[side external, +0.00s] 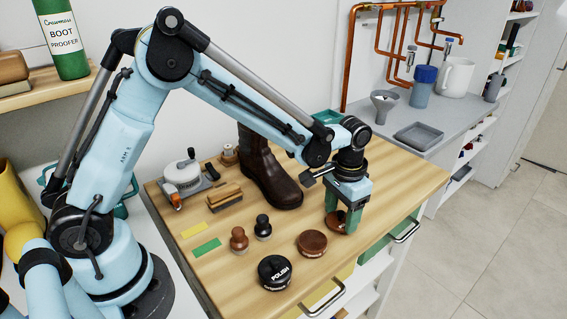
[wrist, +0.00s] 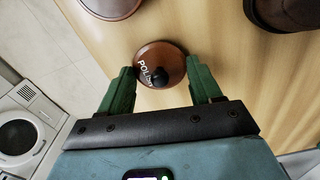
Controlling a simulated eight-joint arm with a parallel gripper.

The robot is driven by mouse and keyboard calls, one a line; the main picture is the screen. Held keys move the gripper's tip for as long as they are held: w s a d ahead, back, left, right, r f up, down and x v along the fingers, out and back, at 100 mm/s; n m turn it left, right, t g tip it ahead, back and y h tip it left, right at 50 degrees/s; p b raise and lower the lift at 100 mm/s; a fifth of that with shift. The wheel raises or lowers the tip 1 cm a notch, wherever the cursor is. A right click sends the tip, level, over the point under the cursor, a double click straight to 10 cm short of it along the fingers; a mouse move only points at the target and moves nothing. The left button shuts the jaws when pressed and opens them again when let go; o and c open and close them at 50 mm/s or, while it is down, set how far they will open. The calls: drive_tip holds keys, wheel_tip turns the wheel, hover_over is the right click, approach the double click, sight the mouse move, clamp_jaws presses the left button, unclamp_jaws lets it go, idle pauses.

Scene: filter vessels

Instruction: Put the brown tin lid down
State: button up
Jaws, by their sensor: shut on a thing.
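The brown tin lid (wrist: 172,58) is round, with pale lettering and a dark knob, and sits between my gripper's green fingers in the wrist view. My gripper (wrist: 161,78) is shut on it. In the side view my gripper (side external: 341,216) points down at the right part of the wooden worktop, and the lid (side external: 337,225) shows low between its fingers. The lid is at or just above the wood; I cannot tell whether it touches. A round brown tin (side external: 312,243) stands to its left, apart from it.
A black polish tin (side external: 274,272) stands nearer the front. A dark brown boot (side external: 272,178) stands behind and left of my gripper. Two small knobbed tools (side external: 239,239) (side external: 263,227) and a brush (side external: 224,195) are further left. The bare wooden worktop (side external: 385,190) lies right of my gripper.

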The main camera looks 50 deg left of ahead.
sight(342, 212)
drive_tip(key=shift+f, duration=0.35)
drive_tip(key=o, duration=1)
wheel_tip(342, 212, up, 12)
drive_tip(key=shift+s+a+r+n+t, duration=0.3)
drive_tip(key=shift+s+a+t, duration=1.1)
drive_tip(key=shift+s, duration=0.95)
drive_tip(key=shift+s+a+r+n+t, duration=0.3)
drive_tip(key=shift+s+a+t, duration=0.7)
drive_tip(key=shift+s+a, duration=1.1)
drive_tip(key=shift+s+a+r+n+t, duration=0.3)
drive_tip(key=shift+s+a+t, duration=0.95)
drive_tip(key=shift+s, duration=1.4)
